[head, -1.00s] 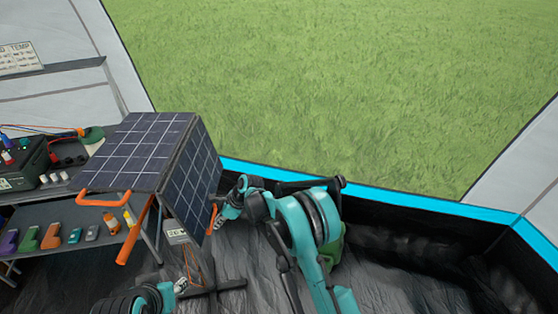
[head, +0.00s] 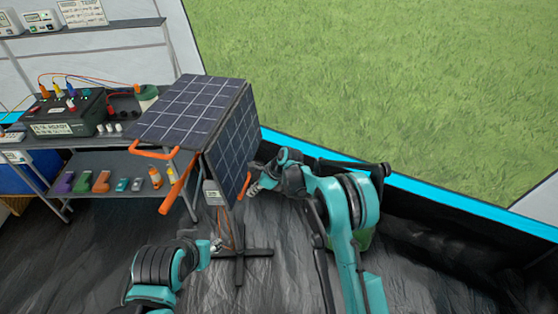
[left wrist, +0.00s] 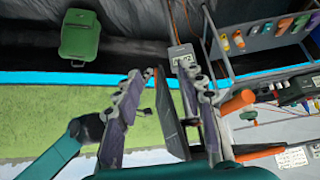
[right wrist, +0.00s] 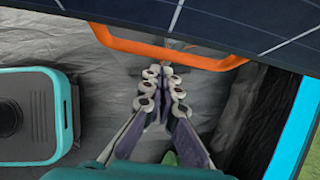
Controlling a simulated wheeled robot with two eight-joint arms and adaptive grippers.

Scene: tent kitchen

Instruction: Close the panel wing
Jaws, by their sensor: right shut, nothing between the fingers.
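The dark solar panel has a flat wing (head: 185,110) facing up and a second wing (head: 236,140) hanging steeply down on its right side. An orange handle (head: 153,154) is on the flat wing and another (head: 244,185) is on the hanging wing. My right gripper (head: 257,184) is shut and empty beside the hanging wing's handle. In the right wrist view its tips (right wrist: 160,85) are just short of an orange handle (right wrist: 165,50); contact is unclear. My left gripper (head: 215,246) is low, in front of the stand; in the left wrist view its fingers (left wrist: 163,92) are apart.
The panel stands on a dark cross-shaped base (head: 240,254). At left, a shelf (head: 110,160) holds small coloured items, with a black power box (head: 70,115) above. A green bag (left wrist: 80,38) lies by the tent wall.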

